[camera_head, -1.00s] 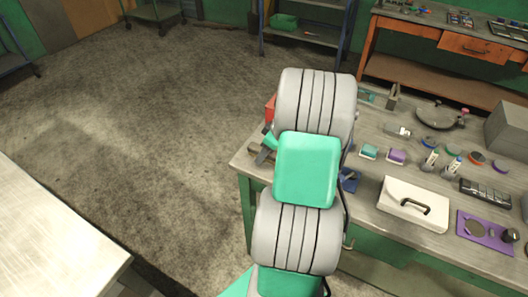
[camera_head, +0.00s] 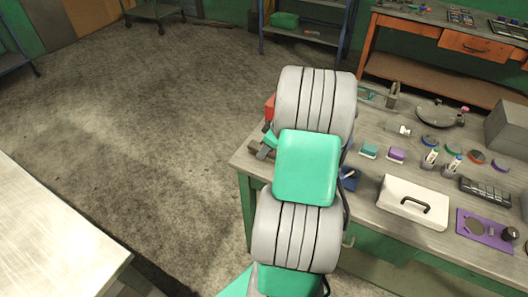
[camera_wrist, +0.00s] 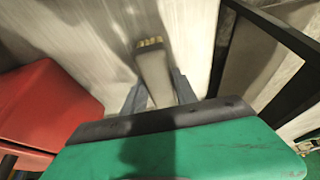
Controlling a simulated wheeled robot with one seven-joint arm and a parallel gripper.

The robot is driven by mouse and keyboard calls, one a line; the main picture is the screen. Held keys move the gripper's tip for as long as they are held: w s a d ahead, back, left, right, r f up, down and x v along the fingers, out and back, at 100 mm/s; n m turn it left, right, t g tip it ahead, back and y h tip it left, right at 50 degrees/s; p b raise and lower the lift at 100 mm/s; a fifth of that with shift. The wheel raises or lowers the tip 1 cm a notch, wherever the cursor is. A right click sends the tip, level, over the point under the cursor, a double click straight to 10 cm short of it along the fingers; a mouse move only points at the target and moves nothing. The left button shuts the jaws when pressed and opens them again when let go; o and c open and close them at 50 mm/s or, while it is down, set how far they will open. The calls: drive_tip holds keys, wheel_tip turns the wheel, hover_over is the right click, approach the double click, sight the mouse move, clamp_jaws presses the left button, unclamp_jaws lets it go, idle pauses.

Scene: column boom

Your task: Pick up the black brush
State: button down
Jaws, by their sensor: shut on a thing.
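In the wrist view, a narrow grey-brown brush (camera_wrist: 153,66) with a short row of yellowish bristles at its far end stands out between the fingers of my gripper (camera_wrist: 158,82). The two dark grey fingers are shut on it, one on each side. Its colour looks greyer than black in this light. The lower part of the brush is hidden by the green and dark palm edge. In the head view my arm covers the brush and most of my gripper, above the left end of the workbench (camera_head: 375,148).
A red object (camera_wrist: 45,105) is close on the left in the wrist view, and a black frame (camera_wrist: 268,35) on the right. On the bench are a white case (camera_head: 412,202), a purple plate (camera_head: 485,230) and several small items. Open floor (camera_head: 150,130) lies left of the bench.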

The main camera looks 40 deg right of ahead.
drive_tip(key=shift+r, duration=0.15)
drive_tip(key=shift+r, duration=0.3)
drive_tip(key=r, duration=0.1)
drive_tip(key=r+b, duration=0.1)
drive_tip(key=shift+s+r, duration=0.25)
drive_tip(key=shift+r, duration=0.15)
drive_tip(key=s+a+r+b, duration=0.2)
drive_tip(key=s+a+r, duration=0.3)
drive_tip(key=s+r, duration=0.4)
drive_tip(key=s, duration=0.3)
drive_tip(key=shift+s+r, duration=0.15)
drive_tip(key=shift+s, duration=0.2)
